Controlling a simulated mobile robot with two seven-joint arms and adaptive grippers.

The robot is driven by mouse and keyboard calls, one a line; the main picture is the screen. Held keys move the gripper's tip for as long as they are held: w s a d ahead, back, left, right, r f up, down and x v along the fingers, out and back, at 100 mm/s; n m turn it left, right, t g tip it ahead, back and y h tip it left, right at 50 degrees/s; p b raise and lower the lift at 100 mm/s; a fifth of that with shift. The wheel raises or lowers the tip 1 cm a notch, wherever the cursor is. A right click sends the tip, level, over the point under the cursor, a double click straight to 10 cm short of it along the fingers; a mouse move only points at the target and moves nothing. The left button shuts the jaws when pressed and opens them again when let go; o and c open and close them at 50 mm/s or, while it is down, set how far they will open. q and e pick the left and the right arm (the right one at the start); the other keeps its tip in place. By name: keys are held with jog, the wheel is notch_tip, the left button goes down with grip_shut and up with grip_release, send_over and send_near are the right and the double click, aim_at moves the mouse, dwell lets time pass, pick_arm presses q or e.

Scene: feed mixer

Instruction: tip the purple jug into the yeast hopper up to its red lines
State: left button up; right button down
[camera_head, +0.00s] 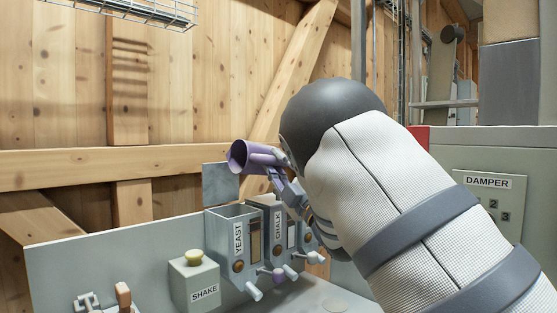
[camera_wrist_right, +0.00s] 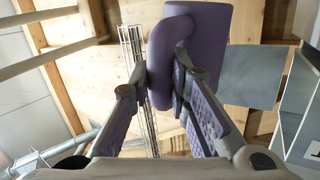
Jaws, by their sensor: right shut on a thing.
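The purple jug (camera_head: 251,156) is tilted on its side above the hoppers, its open mouth facing left. The yeast hopper (camera_head: 226,236) is a grey bin labelled YEAST with an open top. The jug's mouth is above it and in front of the raised grey plate (camera_head: 220,183). My right gripper (camera_head: 277,170) is shut on the jug's handle. In the right wrist view the jug (camera_wrist_right: 212,50) shows with its handle between the fingers of the gripper (camera_wrist_right: 168,85). The red lines and the jug's contents cannot be seen. My left gripper is not in view.
The chalk hopper (camera_head: 279,228) stands right beside the yeast hopper, with another hopper partly hidden behind my right arm. A SHAKE box (camera_head: 194,279) with a yellow button is to the left. A DAMPER panel (camera_head: 487,193) is at the right. Wooden walls stand behind.

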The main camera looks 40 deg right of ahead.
jog(key=n, duration=0.1)
jog(key=n+y, duration=0.2)
jog(key=shift+a+f+n, duration=0.3)
jog(key=shift+f+n, duration=0.1)
jog(key=shift+a+r+n+g+y, duration=0.25)
jog(key=shift+n+y, duration=0.7)
jog(key=shift+n, duration=0.3)
jog(key=shift+a+r+n+g+y, duration=0.2)
jog(key=shift+a+n+y, duration=0.1)
jog(key=shift+n+y, duration=0.8)
jog(key=shift+a+r+n+g+y, duration=0.15)
jog(key=shift+a+r+n+y, duration=0.1)
jog(key=shift+n+y, duration=0.85)
jog(key=m+h, duration=0.2)
jog(key=d+m+t+h, duration=0.1)
jog(key=m+h, duration=0.1)
jog(key=m, duration=0.1)
jog(key=r+m+h, duration=0.1)
jog(key=m+h, duration=0.1)
jog(key=shift+d+m, duration=0.25)
jog(key=shift+m, duration=0.1)
jog(key=m+h, duration=0.2)
jog(key=d+m+h, duration=0.1)
jog(key=m+h, duration=0.1)
jog(key=m, duration=0.1)
jog(key=shift+s+r, duration=0.1)
jog(key=shift+r, duration=0.05)
jog(key=shift+m, duration=0.3)
jog(key=shift+h, duration=0.25)
